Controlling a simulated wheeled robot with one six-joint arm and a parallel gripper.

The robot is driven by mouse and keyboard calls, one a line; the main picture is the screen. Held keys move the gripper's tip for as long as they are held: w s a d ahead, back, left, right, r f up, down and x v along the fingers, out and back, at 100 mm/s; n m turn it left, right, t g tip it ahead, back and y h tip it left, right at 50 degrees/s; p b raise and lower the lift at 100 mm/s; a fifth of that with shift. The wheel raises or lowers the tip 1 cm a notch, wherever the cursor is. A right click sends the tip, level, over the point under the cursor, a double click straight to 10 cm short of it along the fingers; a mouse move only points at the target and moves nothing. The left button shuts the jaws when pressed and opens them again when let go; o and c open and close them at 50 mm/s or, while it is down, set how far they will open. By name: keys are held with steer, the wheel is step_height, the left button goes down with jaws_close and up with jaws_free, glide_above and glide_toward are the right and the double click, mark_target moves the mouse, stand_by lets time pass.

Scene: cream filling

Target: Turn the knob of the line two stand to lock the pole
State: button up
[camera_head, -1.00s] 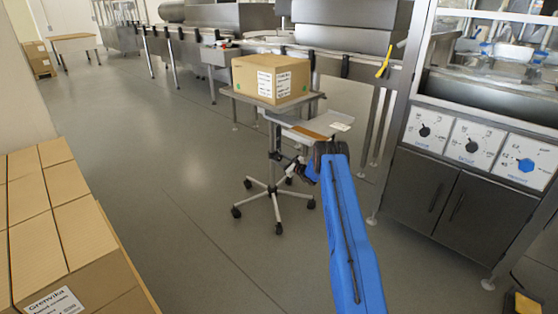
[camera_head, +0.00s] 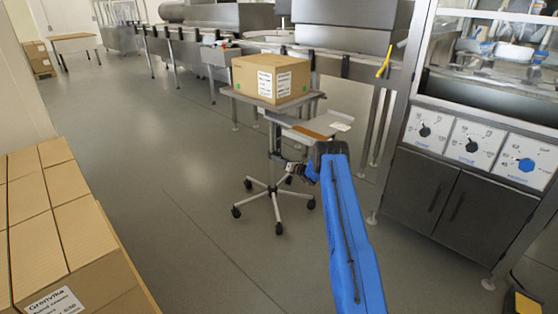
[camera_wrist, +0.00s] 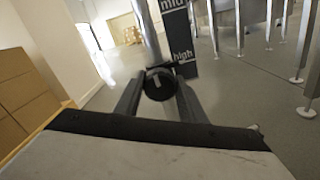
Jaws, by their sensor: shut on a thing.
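The stand (camera_head: 274,142) is a wheeled post with a small top, and a cardboard box (camera_head: 272,78) rests on it. In the wrist view its pole (camera_wrist: 147,28) rises beside a dark plate marked "mid" and "high" (camera_wrist: 183,45). The black round knob (camera_wrist: 159,84) with a pale mark sits between the fingertips. My gripper (camera_wrist: 158,92) is shut on the knob, one finger on each side. In the head view my gripper (camera_head: 283,161) is at the post below the top, and its fingertips are small and partly hidden there.
Stacked cartons (camera_head: 60,225) fill the left front. A steel machine with dial panels (camera_head: 470,145) stands at the right. A conveyor line (camera_head: 190,45) runs behind the stand. The floor (camera_head: 165,170) left of the stand is clear.

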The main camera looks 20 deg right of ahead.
steer(key=shift+f+m, duration=0.1)
steer(key=shift+m, duration=0.3)
steer(key=o, duration=1.1)
steer(key=shift+c, duration=0.2)
steer(key=shift+s, duration=0.1)
steer(key=v, duration=1.7)
steer(key=shift+s, duration=0.15)
steer(key=shift+d, duration=0.1)
